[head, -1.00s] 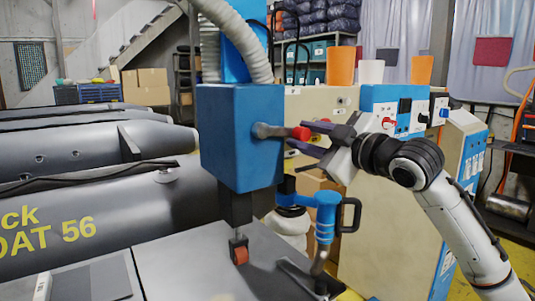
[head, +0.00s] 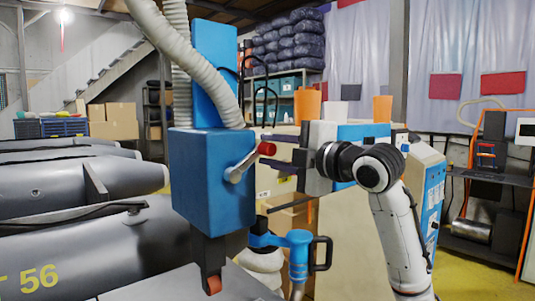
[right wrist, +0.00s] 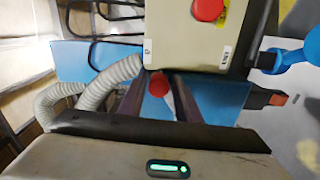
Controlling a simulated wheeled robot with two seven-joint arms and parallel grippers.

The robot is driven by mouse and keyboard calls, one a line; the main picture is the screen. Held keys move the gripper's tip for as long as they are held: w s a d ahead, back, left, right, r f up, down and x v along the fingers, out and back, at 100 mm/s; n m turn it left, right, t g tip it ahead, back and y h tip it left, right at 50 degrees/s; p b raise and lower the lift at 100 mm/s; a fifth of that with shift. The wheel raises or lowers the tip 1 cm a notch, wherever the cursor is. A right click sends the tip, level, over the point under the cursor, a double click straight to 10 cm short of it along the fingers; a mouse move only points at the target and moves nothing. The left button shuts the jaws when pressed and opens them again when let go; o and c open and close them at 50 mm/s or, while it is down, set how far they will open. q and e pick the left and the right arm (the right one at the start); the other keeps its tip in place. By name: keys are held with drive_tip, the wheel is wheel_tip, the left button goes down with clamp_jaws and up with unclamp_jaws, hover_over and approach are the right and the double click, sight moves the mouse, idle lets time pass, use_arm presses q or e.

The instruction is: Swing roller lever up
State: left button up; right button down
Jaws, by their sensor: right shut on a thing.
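The roller lever (head: 242,167) is a grey metal arm with a red knob (head: 266,148), on the side of a blue machine head (head: 205,190). It slants up to the right from its pivot. My right gripper (head: 275,149) is shut on the knob end, reaching in from the right. In the right wrist view, the red knob (right wrist: 158,85) sits between the two dark fingers. A small orange roller (head: 214,284) hangs below the head on a dark bracket. My left gripper is not in view.
Grey inflatable boats (head: 60,190) lie on the left. A blue fitting with a black handle (head: 320,254) stands below my right arm. Ribbed hoses (head: 205,65) rise above the head.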

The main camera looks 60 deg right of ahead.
drive_tip(key=shift+a+r, duration=0.15)
drive_tip(key=shift+r, duration=0.25)
drive_tip(key=c, duration=1.5)
unclamp_jaws()
drive_tip(key=shift+a+n, duration=0.1)
drive_tip(key=shift+n, duration=0.2)
drive_tip(key=shift+f, duration=0.1)
drive_tip(key=b+v, duration=0.1)
drive_tip(key=v, duration=0.9)
drive_tip(key=shift+s, duration=0.1)
